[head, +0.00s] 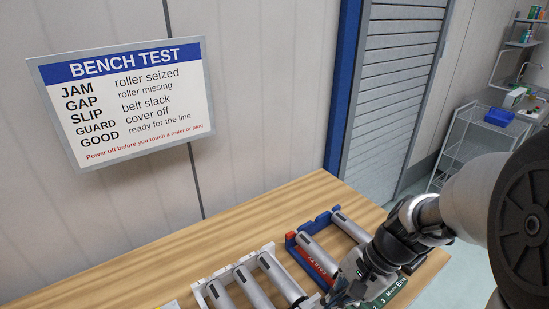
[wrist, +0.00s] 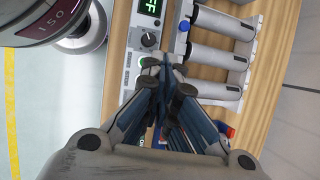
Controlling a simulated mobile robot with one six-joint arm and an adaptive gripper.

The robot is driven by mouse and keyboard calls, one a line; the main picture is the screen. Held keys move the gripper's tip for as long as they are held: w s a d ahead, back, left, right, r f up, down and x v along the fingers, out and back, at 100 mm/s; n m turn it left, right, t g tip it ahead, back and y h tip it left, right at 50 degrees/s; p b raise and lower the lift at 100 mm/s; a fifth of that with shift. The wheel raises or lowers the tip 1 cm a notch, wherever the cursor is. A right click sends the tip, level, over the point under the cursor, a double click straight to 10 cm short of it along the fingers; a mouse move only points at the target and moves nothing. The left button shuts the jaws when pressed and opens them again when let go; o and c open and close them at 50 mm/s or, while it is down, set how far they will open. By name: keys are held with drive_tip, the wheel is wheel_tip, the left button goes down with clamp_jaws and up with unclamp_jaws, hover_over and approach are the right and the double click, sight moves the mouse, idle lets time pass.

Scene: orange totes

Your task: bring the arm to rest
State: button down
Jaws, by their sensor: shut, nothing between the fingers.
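My gripper (wrist: 168,68) is shut and empty in the wrist view. Its fingertips show in front of the strip between a pale control panel (wrist: 133,55) and a white roller frame (wrist: 262,30); I cannot tell how high above the bench they are. In the head view my gripper (head: 343,294) is at the lower right, over the bench (head: 160,262), with the arm reaching in from the right edge. The fingertips are partly hidden there by the bottom of the picture.
In the head view, the white roller frame (head: 201,294) and a red and blue frame (head: 292,240) with rollers stand close by my gripper. A wire trolley (head: 455,143) with a blue bin (head: 499,117) stands far right. The bench's left part looks clear.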

drive_tip(key=s+d+r+n+t+h+b, duration=0.2)
drive_tip(key=s+r+n+t+h+b, duration=0.2)
drive_tip(key=s+r+n, duration=0.4)
drive_tip(key=shift+s+n+t+h, duration=0.65)
drive_tip(key=shift+s+n, duration=0.5)
drive_tip(key=shift+n, duration=0.45)
